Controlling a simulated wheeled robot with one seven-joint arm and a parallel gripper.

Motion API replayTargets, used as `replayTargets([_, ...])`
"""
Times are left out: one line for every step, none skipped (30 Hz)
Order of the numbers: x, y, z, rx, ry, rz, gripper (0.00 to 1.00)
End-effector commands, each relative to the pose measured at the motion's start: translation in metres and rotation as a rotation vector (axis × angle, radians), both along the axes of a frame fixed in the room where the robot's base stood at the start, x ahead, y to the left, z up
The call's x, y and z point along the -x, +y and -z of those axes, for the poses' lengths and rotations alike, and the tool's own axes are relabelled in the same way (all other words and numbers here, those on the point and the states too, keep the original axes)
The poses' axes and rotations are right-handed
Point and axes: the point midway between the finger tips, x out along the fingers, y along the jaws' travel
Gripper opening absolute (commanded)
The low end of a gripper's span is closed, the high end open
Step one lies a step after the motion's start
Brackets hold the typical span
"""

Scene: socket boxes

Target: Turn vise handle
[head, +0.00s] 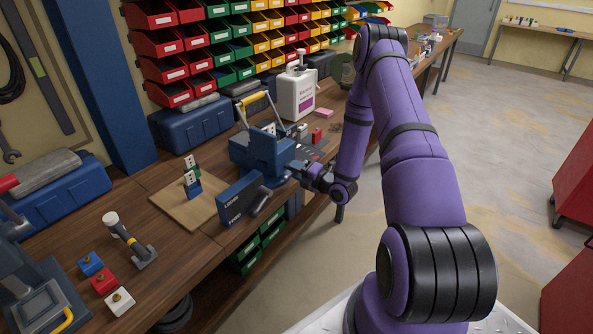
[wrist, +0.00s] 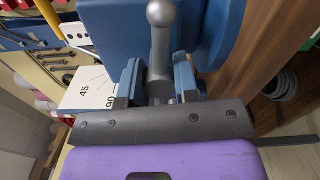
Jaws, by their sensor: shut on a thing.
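The blue vise (head: 262,150) stands on the wooden workbench (head: 180,247) near its front edge. In the wrist view the blue vise body (wrist: 215,30) fills the top. Its grey metal handle (wrist: 161,38) with a round ball end runs between my fingers. My gripper (wrist: 157,82) is shut on the handle, one blue finger on each side. The lower part of the handle is partly hidden by the fingers and the dark bar of my gripper. In the head view my gripper (head: 305,172) is at the right of the vise, and the grasp is too small to make out.
A dark blue box (head: 238,199) and a grey cylinder (head: 262,202) are close in front of the vise. A wooden board (head: 183,208) lies to the left. A white jug (head: 297,95) and blue toolbox (head: 190,124) stand behind. Open floor (head: 490,130) lies right of the bench.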

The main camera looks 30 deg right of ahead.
Motion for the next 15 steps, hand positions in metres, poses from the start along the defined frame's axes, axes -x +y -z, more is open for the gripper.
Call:
replayTargets([0.0003,-0.0004,0.0004,-0.02,0.008,0.001,0.05])
replayTargets([0.0003,-0.0004,0.0004,-0.034,0.013,0.001,0.05])
replayTargets([0.0003,-0.0004,0.0004,-0.058,0.022,0.001,0.05])
replayTargets([0.0003,-0.0004,0.0005,-0.076,0.028,0.001,0.05])
replayTargets([0.0003,-0.0004,0.0005,-0.097,0.036,0.001,0.05])
replayTargets([0.0003,-0.0003,0.0006,-0.126,0.047,0.001,0.05])
replayTargets([0.0003,-0.0003,0.0006,-0.149,0.055,0.001,0.05])
replayTargets([0.0004,-0.0004,0.0007,-0.173,0.064,0.001,0.05])
replayTargets([0.0004,-0.0004,0.0008,-0.206,0.076,0.001,0.05])
replayTargets([0.0005,-0.0004,0.0009,-0.232,0.085,0.001,0.05])
replayTargets([0.0005,-0.0004,0.001,-0.258,0.095,0.001,0.05])
replayTargets([0.0006,-0.0005,0.0011,-0.295,0.109,0.001,0.05])
replayTargets([0.0007,-0.0005,0.0012,-0.321,0.119,0.001,0.05])
replayTargets([0.0007,-0.0006,0.0013,-0.348,0.128,0.001,0.05])
replayTargets([0.0007,-0.0006,0.0013,-0.385,0.142,0.001,0.05])
